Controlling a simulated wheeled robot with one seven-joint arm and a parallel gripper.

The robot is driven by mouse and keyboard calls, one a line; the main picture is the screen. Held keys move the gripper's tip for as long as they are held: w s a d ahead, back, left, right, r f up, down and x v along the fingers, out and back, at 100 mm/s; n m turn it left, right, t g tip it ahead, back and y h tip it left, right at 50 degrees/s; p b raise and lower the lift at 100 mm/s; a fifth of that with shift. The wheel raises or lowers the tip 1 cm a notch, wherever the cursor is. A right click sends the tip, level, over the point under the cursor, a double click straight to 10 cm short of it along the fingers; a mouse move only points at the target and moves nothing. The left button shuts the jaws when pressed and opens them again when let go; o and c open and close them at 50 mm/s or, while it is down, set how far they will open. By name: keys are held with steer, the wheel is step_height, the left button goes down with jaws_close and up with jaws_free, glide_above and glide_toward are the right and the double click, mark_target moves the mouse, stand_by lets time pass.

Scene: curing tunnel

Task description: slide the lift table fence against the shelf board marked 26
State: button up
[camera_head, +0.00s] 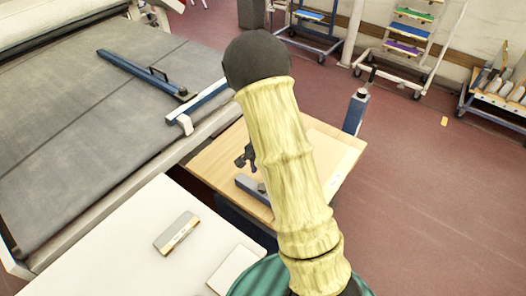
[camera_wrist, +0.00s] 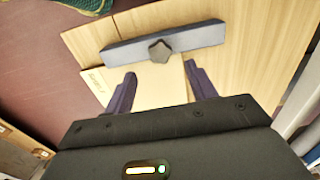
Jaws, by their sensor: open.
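The lift table (camera_head: 208,158) has a light wood top, also seen in the wrist view (camera_wrist: 262,50). Its fence is a grey bar (camera_head: 250,190) with a dark knob, lying on the top; the wrist view shows the bar (camera_wrist: 205,36) and knob (camera_wrist: 160,51). A paler board (camera_wrist: 150,88) lies flat beside the fence, with small writing I cannot read as 26; its end shows in the head view (camera_head: 345,160). Whether board and fence touch is unclear. My gripper (camera_wrist: 161,84) is open over the board, fingers apart, with nothing between them. My sleeved arm hides part of the table.
A conveyor (camera_head: 90,105) with a blue bar (camera_head: 140,72) runs along the left. A white table (camera_head: 110,250) in front carries a grey block (camera_head: 176,233). A blue post (camera_head: 355,110) stands at the lift table's far corner. Racks (camera_head: 408,45) stand behind; the floor at right is mostly clear.

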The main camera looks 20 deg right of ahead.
step_height(320, 180, up, 11)
steer(key=shift+f, duration=0.15)
stand_by(0.5)
steer(key=s+a+r+n+t, duration=0.1)
steer(key=s+a+r+n, duration=0.1)
steer(key=s+n, duration=0.3)
steer(key=s+a+r+n+t, duration=0.1)
steer(key=s+a+r+n, duration=0.1)
steer(key=s+n, duration=0.4)
steer(key=s, duration=0.3)
steer(key=shift+s+t, duration=0.15)
steer(key=shift+t, duration=0.15)
steer(key=shift+a, duration=0.1)
steer(key=c, duration=0.4)
steer(key=shift+c, duration=0.2)
